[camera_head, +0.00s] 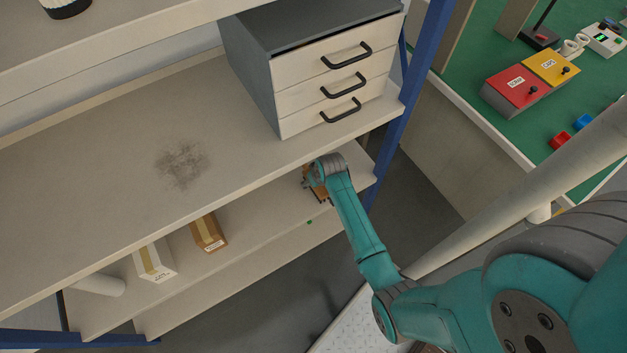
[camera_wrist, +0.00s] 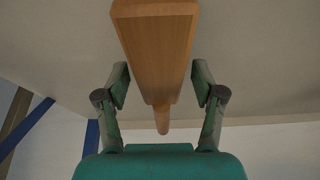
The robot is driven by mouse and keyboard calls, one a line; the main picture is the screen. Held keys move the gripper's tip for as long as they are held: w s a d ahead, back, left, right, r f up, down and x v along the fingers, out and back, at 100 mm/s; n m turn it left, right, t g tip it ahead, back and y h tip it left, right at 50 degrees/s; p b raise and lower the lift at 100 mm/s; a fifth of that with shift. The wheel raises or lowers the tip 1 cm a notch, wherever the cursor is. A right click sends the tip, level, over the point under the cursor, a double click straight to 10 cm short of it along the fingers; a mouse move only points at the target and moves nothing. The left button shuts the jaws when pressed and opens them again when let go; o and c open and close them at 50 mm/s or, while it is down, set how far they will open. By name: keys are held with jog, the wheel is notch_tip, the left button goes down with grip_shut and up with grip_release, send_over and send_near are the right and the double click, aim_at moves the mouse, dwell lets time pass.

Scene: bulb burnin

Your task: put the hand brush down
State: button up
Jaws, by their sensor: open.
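The hand brush (camera_wrist: 157,45) has a wooden body and a thin round handle end pointing toward my gripper in the wrist view. It lies on a pale shelf surface. My gripper (camera_wrist: 160,82) is open, with one finger on each side of the brush and a visible gap on both sides. In the head view, my gripper (camera_head: 309,180) reaches in at the right end of the lower shelf (camera_head: 262,222). A brown part of the brush (camera_head: 319,190) shows there, mostly hidden by my wrist.
A brown box (camera_head: 208,232) and a white box (camera_head: 155,261) stand on the lower shelf to the left. The upper shelf (camera_head: 110,160) overhangs it and carries a drawer cabinet (camera_head: 330,85). A blue post (camera_head: 410,90) stands close to the right. A small green item (camera_head: 309,222) lies near the shelf edge.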

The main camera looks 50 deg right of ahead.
jog(key=v, duration=0.6)
jog(key=shift+s+r, duration=0.15)
jog(key=s+a+r+n+t, duration=0.1)
jog(key=s+a+r+t, duration=0.15)
jog(key=s+a, duration=0.55)
jog(key=s+a+r+t, duration=0.1)
jog(key=s+a+t, duration=0.2)
jog(key=s+a, duration=0.5)
jog(key=s+a+r+n+t, duration=0.1)
jog(key=s+a+r+t, duration=0.1)
jog(key=s+r, duration=0.5)
jog(key=s+a+r+n+t+y, duration=0.1)
jog(key=s+a+r+t, duration=0.2)
jog(key=s+r, duration=0.5)
notch_tip(320, 180, up, 8)
jog(key=shift+r, duration=0.1)
jog(key=shift+o, duration=0.5)
jog(key=shift+a, duration=0.15)
